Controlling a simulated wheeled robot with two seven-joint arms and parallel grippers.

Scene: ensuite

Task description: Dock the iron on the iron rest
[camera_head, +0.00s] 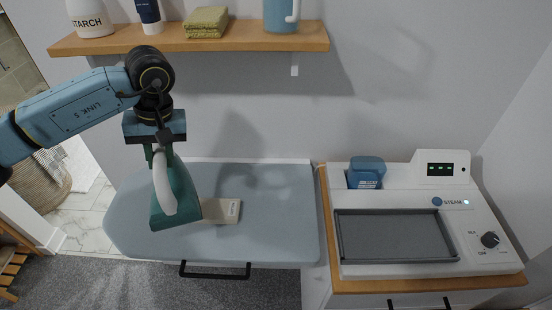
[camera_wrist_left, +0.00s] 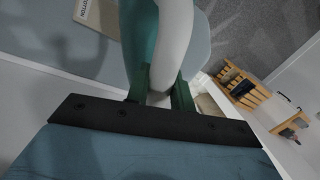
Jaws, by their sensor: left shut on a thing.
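The iron (camera_head: 178,197) is teal with a pale handle and hangs over the left half of the grey-blue ironing board. My left gripper (camera_head: 160,158) is above it, shut on the iron's handle. In the left wrist view the gripper fingers (camera_wrist_left: 160,92) close on the pale handle, and the iron's teal body (camera_wrist_left: 138,40) reaches away from them. I cannot tell whether the sole touches the board. The iron rest (camera_head: 395,236) is a dark grey rimmed tray on the white steam station at the right; it is empty. My right gripper is not in view.
A beige labelled card (camera_head: 222,211) lies on the ironing board (camera_head: 275,215) beside the iron. A blue tank (camera_head: 366,172) stands behind the rest, with a control knob (camera_head: 490,240) to its right. A wooden shelf (camera_head: 190,40) with bottles, folded cloth and a jug overhangs the board.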

